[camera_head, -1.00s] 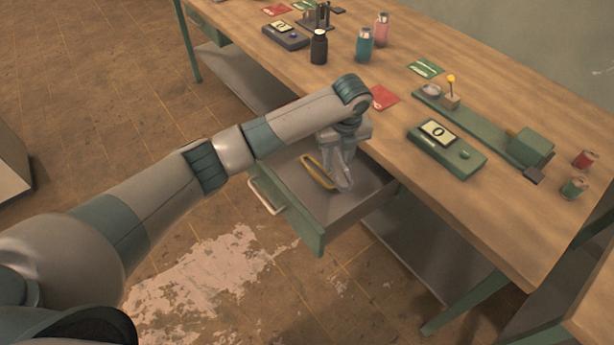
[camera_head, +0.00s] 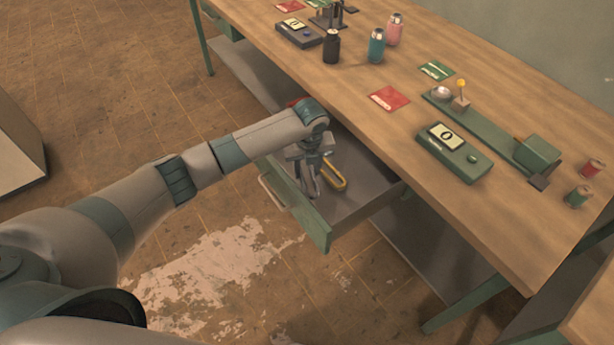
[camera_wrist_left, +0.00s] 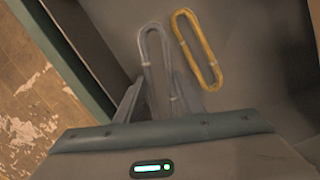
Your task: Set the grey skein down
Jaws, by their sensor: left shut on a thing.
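The grey skein (camera_wrist_left: 151,52) is a long flat loop with pale ties, seen in the left wrist view between the fingers of my left gripper (camera_wrist_left: 158,100). In the head view my left gripper (camera_head: 311,190) points down into the open drawer (camera_head: 352,202), near its front panel, and is shut on the skein. The skein is hard to make out there. I cannot tell whether it touches the drawer floor. A yellow skein (camera_wrist_left: 197,50) lies on the drawer floor to the right, apart from the grey one; the head view shows it too (camera_head: 338,181). My right gripper is out of view.
The drawer's green front (camera_head: 308,217) and the wooden bench top (camera_head: 440,90) border the gripper. The bench holds bottles (camera_head: 376,45), a green scale (camera_head: 453,152), spools (camera_head: 577,196) and cards (camera_head: 389,98). The drawer floor right of the yellow skein is clear.

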